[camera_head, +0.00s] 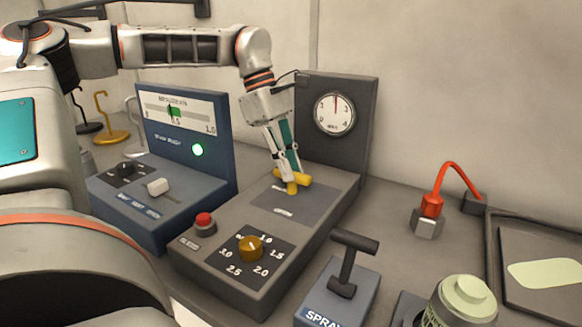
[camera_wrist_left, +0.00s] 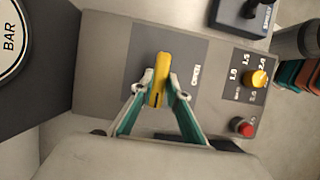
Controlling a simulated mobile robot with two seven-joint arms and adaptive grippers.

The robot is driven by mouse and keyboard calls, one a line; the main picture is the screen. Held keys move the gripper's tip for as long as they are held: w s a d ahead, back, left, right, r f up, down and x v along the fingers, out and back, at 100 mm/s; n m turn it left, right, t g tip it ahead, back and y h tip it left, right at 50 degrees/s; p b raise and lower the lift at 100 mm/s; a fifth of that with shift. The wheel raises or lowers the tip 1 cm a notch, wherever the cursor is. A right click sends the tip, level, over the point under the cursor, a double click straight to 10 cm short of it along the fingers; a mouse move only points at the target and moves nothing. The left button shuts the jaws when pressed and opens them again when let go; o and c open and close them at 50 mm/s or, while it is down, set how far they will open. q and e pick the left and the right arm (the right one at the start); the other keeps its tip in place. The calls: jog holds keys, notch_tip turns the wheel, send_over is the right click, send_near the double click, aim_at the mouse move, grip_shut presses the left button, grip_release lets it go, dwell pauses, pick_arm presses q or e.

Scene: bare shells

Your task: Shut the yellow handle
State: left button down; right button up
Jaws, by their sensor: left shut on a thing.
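The yellow handle (camera_head: 297,183) sits on a dark grey plate (camera_head: 283,206) on the sloping top of the grey console (camera_head: 235,275). The word OPEN is printed on this plate. In the left wrist view the handle (camera_wrist_left: 160,66) stands between the fingers. My left gripper (camera_head: 288,176) reaches down onto the handle from above and is shut on it. Its fingertips also show in the left wrist view (camera_wrist_left: 157,88), one on each side of the handle. The fingers hide part of the handle. My right gripper is in neither view.
A round gauge (camera_head: 335,113) stands on the console's back panel. A red button (camera_head: 204,222) and an amber knob (camera_head: 251,248) are in front. A blue panel (camera_head: 185,130) stands left. A spray lever (camera_head: 349,262), red-cabled plug (camera_head: 430,212) and tray (camera_head: 540,303) are right.

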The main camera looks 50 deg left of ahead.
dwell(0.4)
pick_arm(q)
jog(key=c, duration=2)
grip_release()
jog(key=shift+o, duration=0.2)
jog(key=v, duration=1.2)
